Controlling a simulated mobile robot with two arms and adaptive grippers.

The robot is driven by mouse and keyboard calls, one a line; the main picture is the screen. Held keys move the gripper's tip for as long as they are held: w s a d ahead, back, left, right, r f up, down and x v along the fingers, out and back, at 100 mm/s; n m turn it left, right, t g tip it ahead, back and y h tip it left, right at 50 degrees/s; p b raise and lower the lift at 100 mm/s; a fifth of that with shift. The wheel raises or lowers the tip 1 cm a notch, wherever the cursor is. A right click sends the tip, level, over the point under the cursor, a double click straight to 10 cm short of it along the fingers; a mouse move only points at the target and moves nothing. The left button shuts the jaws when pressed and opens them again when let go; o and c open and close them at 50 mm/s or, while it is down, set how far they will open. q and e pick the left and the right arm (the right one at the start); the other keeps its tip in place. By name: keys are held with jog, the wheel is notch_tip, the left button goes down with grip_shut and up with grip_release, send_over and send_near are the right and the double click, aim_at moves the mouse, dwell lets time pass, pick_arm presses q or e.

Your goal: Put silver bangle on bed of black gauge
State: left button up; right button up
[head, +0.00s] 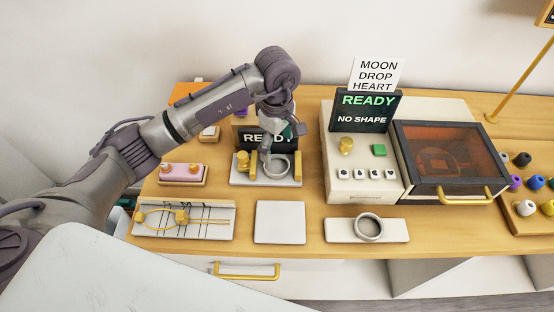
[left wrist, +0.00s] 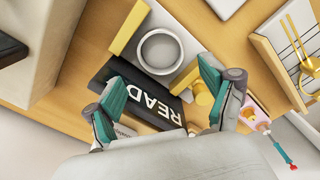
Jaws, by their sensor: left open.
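A silver bangle (head: 284,172) lies flat on the pale bed of the black gauge, between two gold blocks; it also shows in the left wrist view (left wrist: 143,48). The gauge's black screen (head: 246,138) stands behind the bed and reads READY, partly hidden by my left gripper (head: 270,150). The left gripper is above the bed, close to the bangle's back side. In the left wrist view its teal fingers (left wrist: 162,78) are apart, with nothing between them. A second silver ring (head: 368,240) rests on a white pad at the front. My right gripper is out of view.
A machine with a dark glass lid (head: 450,155) and READY / NO SHAPE screen (head: 365,112) stands right of the gauge. A bare white tile (head: 280,222), a wire rack with gold pieces (head: 190,232) and a pink block (head: 182,173) are nearby. Coloured beads sit far right.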

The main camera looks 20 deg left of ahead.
pick_arm(q)
notch_tip(320, 180, up, 5)
jog(key=shift+b, duration=0.55)
